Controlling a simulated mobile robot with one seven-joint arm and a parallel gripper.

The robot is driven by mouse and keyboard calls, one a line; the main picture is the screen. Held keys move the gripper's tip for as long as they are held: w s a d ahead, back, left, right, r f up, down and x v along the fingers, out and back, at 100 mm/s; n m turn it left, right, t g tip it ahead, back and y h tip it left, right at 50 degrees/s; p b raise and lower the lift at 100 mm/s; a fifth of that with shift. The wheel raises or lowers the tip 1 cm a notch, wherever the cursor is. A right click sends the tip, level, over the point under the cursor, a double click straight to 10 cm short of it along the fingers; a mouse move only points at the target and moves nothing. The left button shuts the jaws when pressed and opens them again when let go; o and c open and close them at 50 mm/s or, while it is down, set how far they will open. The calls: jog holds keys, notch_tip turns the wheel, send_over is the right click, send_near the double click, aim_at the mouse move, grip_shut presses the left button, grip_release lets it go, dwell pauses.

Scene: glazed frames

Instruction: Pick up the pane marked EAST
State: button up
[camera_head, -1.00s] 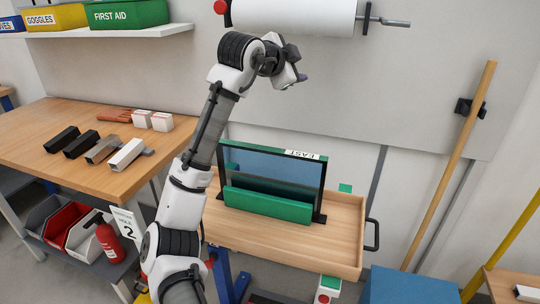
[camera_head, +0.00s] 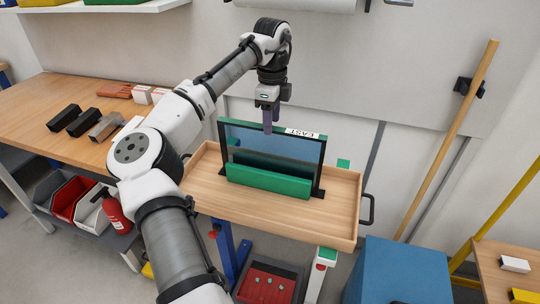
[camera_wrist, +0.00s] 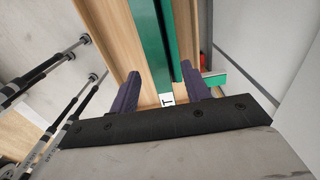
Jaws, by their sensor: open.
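The pane marked EAST (camera_head: 290,155) stands upright in a tray, a bluish glazed sheet in a dark and green frame. Its white EAST label (camera_head: 302,133) is on the top edge. A green block (camera_head: 268,181) runs along its front and hides its lower part. My gripper (camera_head: 268,128) points down at the pane's top edge, left of the label. In the wrist view, my open gripper (camera_wrist: 159,70) has one purple finger on each side of the green edge (camera_wrist: 150,45), and part of the label (camera_wrist: 167,99) shows a T. I cannot tell whether the fingers touch it.
The wooden tray (camera_head: 335,215) has a raised rim and a dark handle at right. A workbench (camera_head: 60,145) with several bars stands at left. A wooden pole (camera_head: 455,135) leans on the back wall, and a blue box (camera_head: 405,272) stands at front right.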

aim_at(270, 137)
jog(key=shift+a+f+p, duration=0.2)
jog(key=shift+f+p, duration=0.7)
jog(key=shift+f, duration=2.15)
jog(key=shift+c, duration=0.2)
grip_shut()
jog(key=shift+w+r, duration=0.1)
jog(key=shift+r, duration=0.05)
